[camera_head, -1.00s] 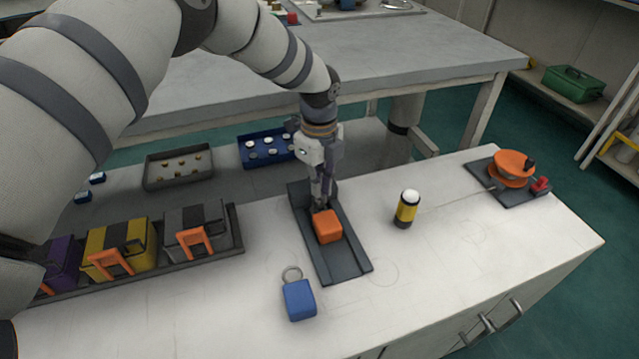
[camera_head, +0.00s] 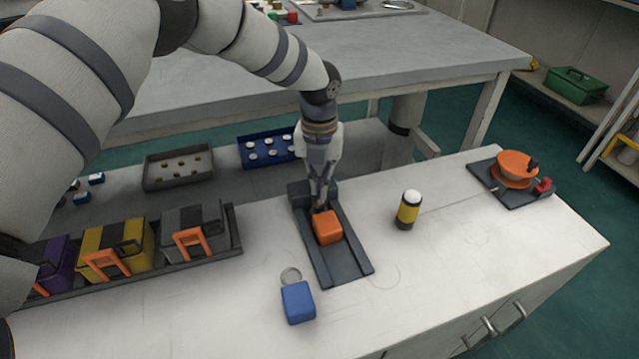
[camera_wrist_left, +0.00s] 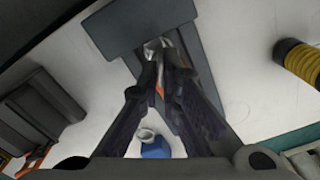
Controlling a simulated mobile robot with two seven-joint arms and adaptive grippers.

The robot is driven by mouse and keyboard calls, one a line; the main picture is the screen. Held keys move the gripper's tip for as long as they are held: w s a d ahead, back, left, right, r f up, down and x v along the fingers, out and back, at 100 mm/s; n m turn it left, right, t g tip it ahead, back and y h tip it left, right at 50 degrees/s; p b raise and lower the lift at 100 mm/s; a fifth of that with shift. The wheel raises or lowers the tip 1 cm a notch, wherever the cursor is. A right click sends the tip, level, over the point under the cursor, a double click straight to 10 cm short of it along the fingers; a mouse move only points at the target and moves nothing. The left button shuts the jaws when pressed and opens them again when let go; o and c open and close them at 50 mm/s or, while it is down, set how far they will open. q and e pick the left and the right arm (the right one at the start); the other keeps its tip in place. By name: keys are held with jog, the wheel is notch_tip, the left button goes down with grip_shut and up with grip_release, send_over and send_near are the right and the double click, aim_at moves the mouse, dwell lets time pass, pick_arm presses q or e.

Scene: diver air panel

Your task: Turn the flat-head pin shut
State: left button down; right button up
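A dark grey panel (camera_head: 345,262) lies on the white counter, with a raised block at its far end and an orange block (camera_head: 327,229) on it. My left gripper (camera_head: 319,207) points down at the panel just behind the orange block. In the left wrist view its fingertips (camera_wrist_left: 166,55) come close together around a small silvery piece (camera_wrist_left: 153,46), which seems to be the flat-head pin. The fingers cover most of the pin, so its angle cannot be read. Only a sliver of orange (camera_wrist_left: 160,90) shows between the fingers. My right gripper is not in view.
A yellow-black cylinder with a white top (camera_head: 407,210) stands right of the panel. A blue padlock-like block (camera_head: 298,303) lies in front. A rack (camera_head: 236,240) of coloured boxes is at left. An orange handwheel (camera_head: 515,165) sits at far right.

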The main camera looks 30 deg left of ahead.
pick_arm(q)
jog(key=shift+w+r+m, duration=0.1)
jog(key=shift+w+m, duration=0.05)
jog(key=shift+m, duration=0.35)
jog(key=c, duration=2.2)
grip_release()
jog(key=shift+c, duration=0.2)
jog(key=o, duration=0.4)
jog(key=shift+o, duration=0.2)
notch_tip(320, 180, up, 12)
